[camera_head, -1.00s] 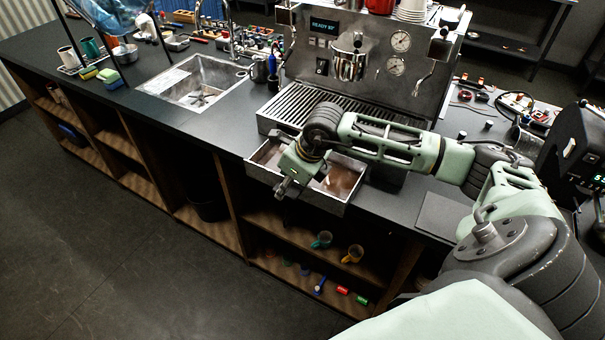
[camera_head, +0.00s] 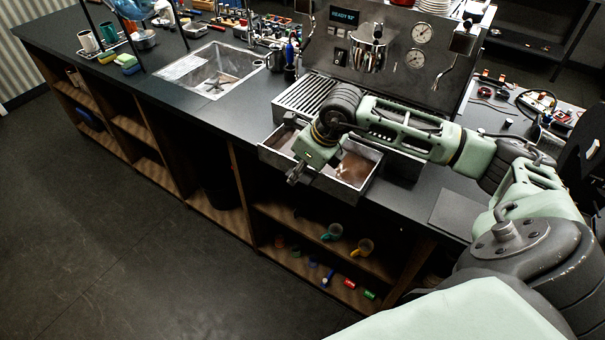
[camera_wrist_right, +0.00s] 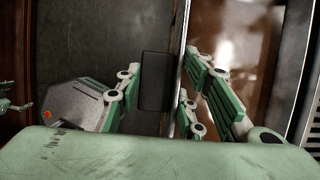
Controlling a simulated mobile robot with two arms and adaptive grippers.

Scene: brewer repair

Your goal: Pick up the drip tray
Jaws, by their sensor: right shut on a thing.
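The drip tray (camera_head: 332,189) is an open metal tray with brownish residue inside. It sticks out of the front of the espresso machine (camera_head: 399,66), below the slotted grate (camera_head: 304,93). My right gripper (camera_head: 295,177) is at the tray's front wall, with my forearm over the tray. In the right wrist view, the fingers (camera_wrist_right: 178,100) stand on either side of the tray's thin wall (camera_wrist_right: 182,55), close to a dark block on its outer face. The gripper is shut on the tray. The tray's back end is hidden by my arm and the machine. My left gripper is not seen.
The dark counter (camera_head: 225,125) runs left to a sink (camera_head: 216,69). Open shelves below the tray hold mugs (camera_head: 332,232) and small coloured items. A flat dark pad (camera_head: 458,211) lies right of the machine. The floor (camera_head: 110,230) in front is clear.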

